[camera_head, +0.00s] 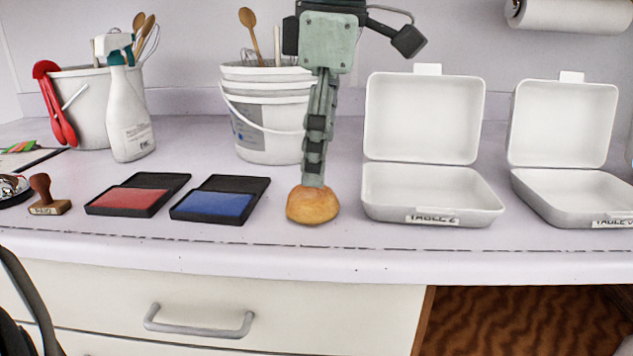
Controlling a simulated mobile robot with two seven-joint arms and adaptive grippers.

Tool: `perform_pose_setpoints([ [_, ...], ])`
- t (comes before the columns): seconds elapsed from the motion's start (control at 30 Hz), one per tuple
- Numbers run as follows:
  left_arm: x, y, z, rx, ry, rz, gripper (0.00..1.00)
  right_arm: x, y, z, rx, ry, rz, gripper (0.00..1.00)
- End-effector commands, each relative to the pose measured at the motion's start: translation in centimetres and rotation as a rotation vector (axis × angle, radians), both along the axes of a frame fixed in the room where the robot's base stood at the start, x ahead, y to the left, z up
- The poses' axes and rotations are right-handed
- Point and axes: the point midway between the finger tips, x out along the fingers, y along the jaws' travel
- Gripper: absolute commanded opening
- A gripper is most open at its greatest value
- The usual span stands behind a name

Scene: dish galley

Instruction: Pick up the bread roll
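The bread roll (312,206) is round and golden brown. It sits on the pale counter near the front edge, between the blue ink pad and the left white box. One grey-green gripper (314,184) points straight down over the roll, its fingers ending at the roll's top. It appears to be my right one, leaning slightly right toward its wrist, but its arm runs out of the top of the picture. The fingers are seen edge-on, one behind the other, so whether they are open or shut on the roll does not show. My other gripper is out of view.
Open white boxes (430,200) (575,200) stand to the right. Blue (222,206) and red (130,201) ink pads, a stamp (44,198), a spray bottle (128,120) and buckets (268,135) (85,95) stand left and behind. Drawers (200,285) lie below the counter.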

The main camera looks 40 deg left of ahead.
Motion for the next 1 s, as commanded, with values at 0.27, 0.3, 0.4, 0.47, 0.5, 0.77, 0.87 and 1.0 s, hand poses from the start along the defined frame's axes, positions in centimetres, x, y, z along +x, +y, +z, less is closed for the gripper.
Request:
perform_pose_setpoints([
  [0.27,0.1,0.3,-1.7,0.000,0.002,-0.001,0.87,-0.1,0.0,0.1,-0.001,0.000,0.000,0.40],
  [0.3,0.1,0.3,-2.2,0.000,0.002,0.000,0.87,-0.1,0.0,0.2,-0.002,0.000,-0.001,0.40],
  [0.4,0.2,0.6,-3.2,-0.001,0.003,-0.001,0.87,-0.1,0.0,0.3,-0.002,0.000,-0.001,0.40],
  [0.47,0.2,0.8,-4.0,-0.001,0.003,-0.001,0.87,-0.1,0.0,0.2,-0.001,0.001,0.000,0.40],
  [0.5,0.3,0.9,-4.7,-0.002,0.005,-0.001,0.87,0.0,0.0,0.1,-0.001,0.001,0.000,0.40],
  [0.77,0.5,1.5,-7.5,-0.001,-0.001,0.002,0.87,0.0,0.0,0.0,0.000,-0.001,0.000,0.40],
  [0.87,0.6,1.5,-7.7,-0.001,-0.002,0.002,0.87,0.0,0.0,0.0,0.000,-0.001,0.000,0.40],
  [1.0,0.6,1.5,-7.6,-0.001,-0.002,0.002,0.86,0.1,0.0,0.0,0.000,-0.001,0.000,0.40],
])
